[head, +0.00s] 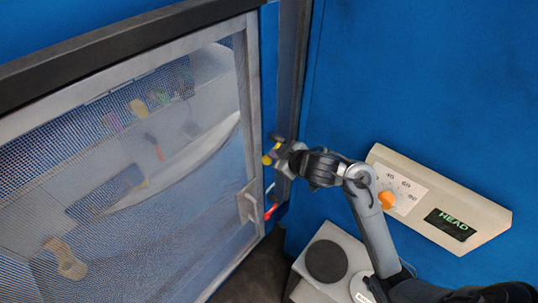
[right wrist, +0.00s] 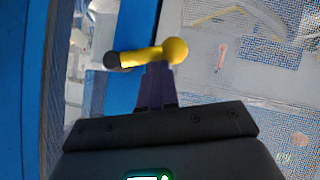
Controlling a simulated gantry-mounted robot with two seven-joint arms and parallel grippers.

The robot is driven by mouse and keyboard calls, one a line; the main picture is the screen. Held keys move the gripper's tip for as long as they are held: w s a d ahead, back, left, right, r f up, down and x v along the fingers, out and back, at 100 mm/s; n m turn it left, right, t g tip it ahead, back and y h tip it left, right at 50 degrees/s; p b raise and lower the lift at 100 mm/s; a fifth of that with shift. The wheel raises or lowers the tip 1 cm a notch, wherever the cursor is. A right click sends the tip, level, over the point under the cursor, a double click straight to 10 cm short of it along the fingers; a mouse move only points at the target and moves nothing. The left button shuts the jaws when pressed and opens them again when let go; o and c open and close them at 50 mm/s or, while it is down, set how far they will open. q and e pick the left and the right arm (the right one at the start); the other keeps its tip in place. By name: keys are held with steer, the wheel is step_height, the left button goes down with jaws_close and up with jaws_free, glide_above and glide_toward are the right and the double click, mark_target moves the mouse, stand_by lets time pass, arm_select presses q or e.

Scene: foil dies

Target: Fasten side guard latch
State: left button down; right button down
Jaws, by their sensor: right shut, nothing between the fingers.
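The side guard (head: 246,100) is a grey-framed panel with mesh and a see-through pane, on the left of the head view. A yellow latch lever (head: 267,159) shows at its right edge, mostly hidden by my right gripper (head: 279,151). In the right wrist view the latch lever (right wrist: 145,56) lies sideways, with a yellow ball at its right end and a dark pivot at its left. My right gripper (right wrist: 157,68) is shut and empty, its tips right at the lever. I cannot tell whether they touch. My left gripper is out of view.
A red-ended part (head: 270,212) sits low at the guard's edge beside a pale bracket (head: 247,205). A beige control box (head: 480,208) with an orange knob (head: 387,199) is on the blue wall at right. A grey box with a dark round pad (head: 326,261) stands below.

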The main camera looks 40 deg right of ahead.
stand_by(0.4)
steer(key=shift+f+n+h+b, duration=0.2)
steer(key=shift+n+h+b, duration=0.1)
steer(key=shift+b, duration=0.6)
